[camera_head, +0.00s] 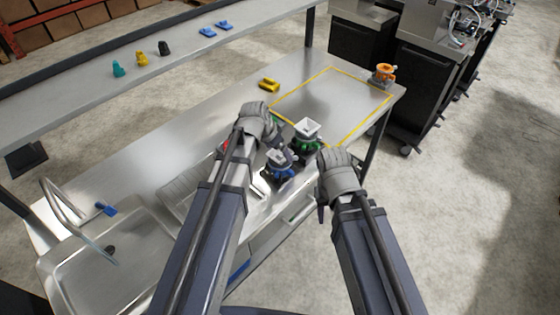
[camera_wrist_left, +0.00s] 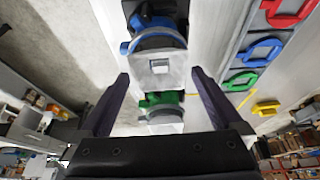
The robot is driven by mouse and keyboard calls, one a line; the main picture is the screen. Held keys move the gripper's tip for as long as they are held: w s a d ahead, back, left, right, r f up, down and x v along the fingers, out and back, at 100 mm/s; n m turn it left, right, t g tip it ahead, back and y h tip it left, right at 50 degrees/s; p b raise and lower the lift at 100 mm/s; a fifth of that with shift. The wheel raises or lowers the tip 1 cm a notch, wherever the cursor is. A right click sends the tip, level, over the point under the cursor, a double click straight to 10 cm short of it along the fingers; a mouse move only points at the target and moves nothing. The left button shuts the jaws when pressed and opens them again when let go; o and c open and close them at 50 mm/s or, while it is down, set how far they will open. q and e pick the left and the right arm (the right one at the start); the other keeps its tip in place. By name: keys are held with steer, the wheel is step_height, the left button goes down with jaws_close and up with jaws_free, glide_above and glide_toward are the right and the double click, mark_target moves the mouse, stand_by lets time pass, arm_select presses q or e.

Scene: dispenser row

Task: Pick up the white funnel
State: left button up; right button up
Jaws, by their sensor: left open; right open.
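A white square funnel (camera_head: 307,129) sits on the green dispenser (camera_head: 305,146) near the front edge of the steel table. A second, greyer funnel (camera_head: 278,157) sits on the blue dispenser (camera_head: 279,173) beside it, nearer to me. My left gripper (camera_head: 264,128) is just left of both dispensers. In the left wrist view its fingers (camera_wrist_left: 160,92) are apart with nothing clamped; a pale funnel (camera_wrist_left: 160,69) at the blue dispenser (camera_wrist_left: 158,36) and the green dispenser (camera_wrist_left: 163,104) show between and beyond them. My right gripper (camera_head: 330,170) is open and empty, right of the dispensers; its fingertips are partly hidden.
A yellow-outlined area (camera_head: 325,100) on the table is bare. An orange dispenser (camera_head: 384,74) stands at its far right corner. A yellow clip-like piece (camera_head: 269,84) lies behind. A sink (camera_head: 115,250) is at left. A rear shelf (camera_head: 120,85) holds several small coloured pieces.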

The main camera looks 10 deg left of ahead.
arm_select(q)
steer(key=shift+w+d+f, duration=0.1)
steer(key=shift+w+f, duration=0.05)
steer(key=shift+f, duration=0.4)
steer(key=shift+r, duration=0.1)
arm_select(e)
steer(key=shift+f, duration=0.45)
arm_select(q)
steer(key=c, duration=1.2)
steer(key=shift+r, duration=0.1)
